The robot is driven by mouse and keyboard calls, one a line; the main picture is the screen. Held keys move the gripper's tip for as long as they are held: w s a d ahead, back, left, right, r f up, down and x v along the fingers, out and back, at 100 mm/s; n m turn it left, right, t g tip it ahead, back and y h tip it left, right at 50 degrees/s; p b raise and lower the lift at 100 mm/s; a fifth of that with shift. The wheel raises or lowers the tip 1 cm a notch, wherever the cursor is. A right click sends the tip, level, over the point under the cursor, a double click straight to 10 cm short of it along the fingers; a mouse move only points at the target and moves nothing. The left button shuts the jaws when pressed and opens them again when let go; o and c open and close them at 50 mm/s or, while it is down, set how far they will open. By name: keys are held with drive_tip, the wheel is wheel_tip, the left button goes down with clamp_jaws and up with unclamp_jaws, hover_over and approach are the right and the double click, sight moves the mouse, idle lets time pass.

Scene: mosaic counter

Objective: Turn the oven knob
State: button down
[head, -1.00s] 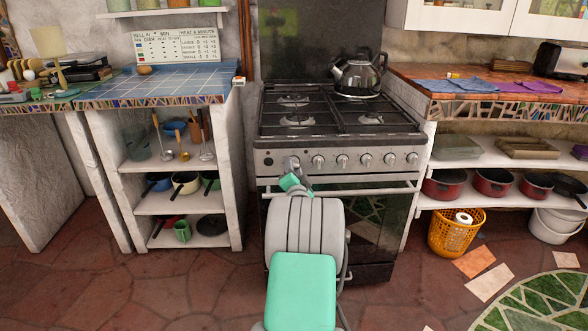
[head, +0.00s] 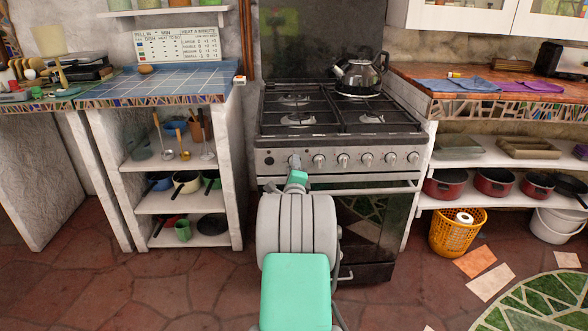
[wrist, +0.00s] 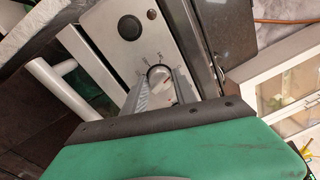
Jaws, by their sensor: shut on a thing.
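The oven (head: 340,190) stands ahead with a row of silver knobs on its front panel. My gripper (head: 295,163) is at the left end of that row, in front of the panel. In the wrist view, the round oven knob (wrist: 160,77) sits between the two grey fingers of my gripper (wrist: 157,84). The fingers are shut on the knob, one on each side. In the head view, my gripper mostly hides this knob. Printed marks show on the panel around it in the wrist view.
A black button (wrist: 127,26) is beside the held knob. Other knobs (head: 342,160) continue to the right. The oven's handle bar (head: 375,190) runs just below the panel. A kettle (head: 358,74) stands on the back right of the stovetop.

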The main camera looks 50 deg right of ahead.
drive_tip(key=shift+r+m+b, duration=0.1)
drive_tip(key=shift+m+b, duration=0.45)
drive_tip(key=shift+m, duration=1.25)
drive_tip(key=c, duration=1)
unclamp_jaws()
drive_tip(key=shift+w, duration=0.1)
drive_tip(key=p+v, duration=0.1)
drive_tip(key=v, duration=0.7)
drive_tip(key=shift+p, duration=0.3)
